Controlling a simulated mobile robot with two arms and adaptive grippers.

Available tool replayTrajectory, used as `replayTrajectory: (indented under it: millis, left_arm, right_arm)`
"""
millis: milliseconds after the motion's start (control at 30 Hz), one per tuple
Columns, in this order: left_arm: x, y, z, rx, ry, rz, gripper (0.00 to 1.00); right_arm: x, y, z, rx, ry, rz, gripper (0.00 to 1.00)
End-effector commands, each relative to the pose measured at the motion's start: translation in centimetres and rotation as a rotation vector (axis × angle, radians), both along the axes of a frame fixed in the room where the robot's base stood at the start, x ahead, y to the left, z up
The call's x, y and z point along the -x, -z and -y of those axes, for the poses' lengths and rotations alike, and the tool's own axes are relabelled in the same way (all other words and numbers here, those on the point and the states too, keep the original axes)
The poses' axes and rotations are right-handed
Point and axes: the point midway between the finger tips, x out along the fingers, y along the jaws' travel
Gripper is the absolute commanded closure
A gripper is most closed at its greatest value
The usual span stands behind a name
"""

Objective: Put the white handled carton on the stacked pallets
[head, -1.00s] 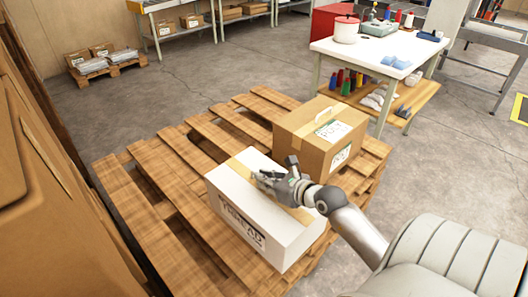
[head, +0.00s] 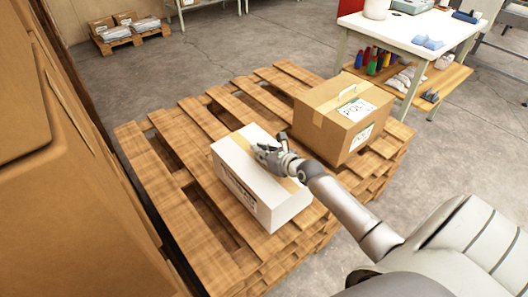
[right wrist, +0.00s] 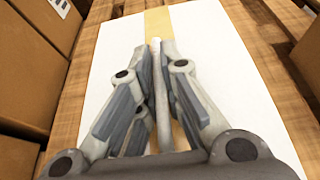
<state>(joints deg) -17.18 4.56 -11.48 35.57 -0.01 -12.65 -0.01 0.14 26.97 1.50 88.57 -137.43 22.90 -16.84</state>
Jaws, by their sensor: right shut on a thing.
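The white carton (head: 240,184) with a tan tape strip along its top is upright on or just over the slats of the stacked wooden pallets (head: 174,180), near their front right side. I cannot tell for sure whether its base touches the slats. My right gripper (head: 266,156) is at the middle of the carton's top. In the right wrist view its fingers (right wrist: 155,95) are closed around a thin pale handle (right wrist: 160,85) standing up from the white top (right wrist: 100,70). The gripper partly hides the handle. My left gripper does not show.
A brown taped carton (head: 335,125) stands on the pallets just behind and right of the white one. Bare slats lie left and behind. A white worktable (head: 425,55) is at back right. Tall brown boxes (head: 70,160) line the left edge.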

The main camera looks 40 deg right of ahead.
Motion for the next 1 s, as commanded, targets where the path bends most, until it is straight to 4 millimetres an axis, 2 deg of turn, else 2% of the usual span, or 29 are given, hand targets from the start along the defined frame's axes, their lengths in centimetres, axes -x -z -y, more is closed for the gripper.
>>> replayTrajectory:
  millis: [33,100,233,600,633,767,1000]
  left_arm:
    - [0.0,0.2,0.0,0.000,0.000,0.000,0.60]
    - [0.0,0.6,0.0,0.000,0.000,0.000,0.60]
    - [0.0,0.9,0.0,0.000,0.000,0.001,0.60]
    - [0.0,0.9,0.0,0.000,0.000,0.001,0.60]
    - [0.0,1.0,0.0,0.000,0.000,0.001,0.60]
    - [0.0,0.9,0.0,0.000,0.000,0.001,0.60]
    - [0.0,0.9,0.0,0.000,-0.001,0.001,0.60]
  right_arm:
    - [-0.5,0.1,0.1,0.002,0.001,0.010,1.00]
    - [-0.4,1.4,0.1,0.002,0.000,0.007,1.00]
    - [-0.4,2.6,0.1,0.001,0.001,0.008,1.00]
    - [-0.4,2.9,0.0,0.001,0.001,0.010,1.00]
    - [-0.2,3.4,0.0,0.000,0.000,-0.001,0.89]
    - [-0.2,3.3,0.0,0.000,0.000,-0.001,0.73]
    - [-0.2,3.3,0.0,0.000,0.000,-0.001,0.70]
